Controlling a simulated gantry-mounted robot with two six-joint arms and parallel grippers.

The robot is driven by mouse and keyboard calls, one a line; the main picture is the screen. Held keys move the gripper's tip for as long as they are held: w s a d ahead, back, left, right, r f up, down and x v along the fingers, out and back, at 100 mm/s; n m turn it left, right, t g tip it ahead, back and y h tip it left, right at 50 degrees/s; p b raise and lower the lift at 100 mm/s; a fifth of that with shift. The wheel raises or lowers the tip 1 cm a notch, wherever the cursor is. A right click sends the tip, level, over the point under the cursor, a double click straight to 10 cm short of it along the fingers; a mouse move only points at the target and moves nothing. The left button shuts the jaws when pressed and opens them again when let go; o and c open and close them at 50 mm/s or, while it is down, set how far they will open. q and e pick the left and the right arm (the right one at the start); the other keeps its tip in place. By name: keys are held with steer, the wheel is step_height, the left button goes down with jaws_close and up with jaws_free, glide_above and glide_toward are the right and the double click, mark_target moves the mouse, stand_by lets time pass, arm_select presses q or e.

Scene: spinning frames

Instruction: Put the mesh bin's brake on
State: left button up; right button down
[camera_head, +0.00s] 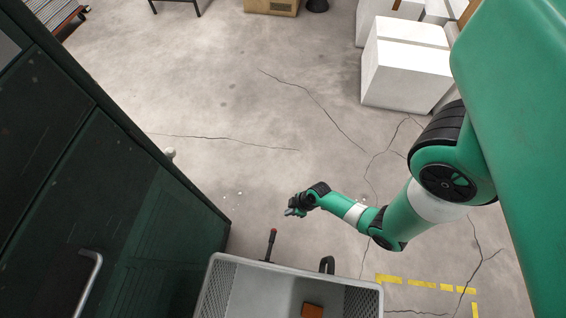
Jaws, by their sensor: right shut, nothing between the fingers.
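The grey mesh bin (275,281) stands at the bottom centre, its lower part cut off by the picture edge. A dark lever with a red tip (272,240) stands up at its far side, left of centre. A black curved handle-like part (327,264) rises at the same side, further right. My right gripper (290,211) is shut and empty, beyond the bin's far rim and a little above and right of the red-tipped lever in the picture, apart from it. My left gripper is out of view.
A dark green cabinet (130,190) with a metal handle (90,282) fills the left. White boxes (405,75) stand at the upper right. Yellow floor marking (420,284) lies right of the bin. The cracked concrete floor in the middle is clear.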

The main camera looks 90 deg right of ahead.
steer(key=shift+s+d+r+p, duration=0.2)
steer(key=shift+s+d+r, duration=0.25)
steer(key=shift+d+r, duration=0.2)
steer(key=shift+s+d+r+p, duration=0.2)
steer(key=shift+s+d+r, duration=0.2)
steer(key=shift+d+r, duration=0.2)
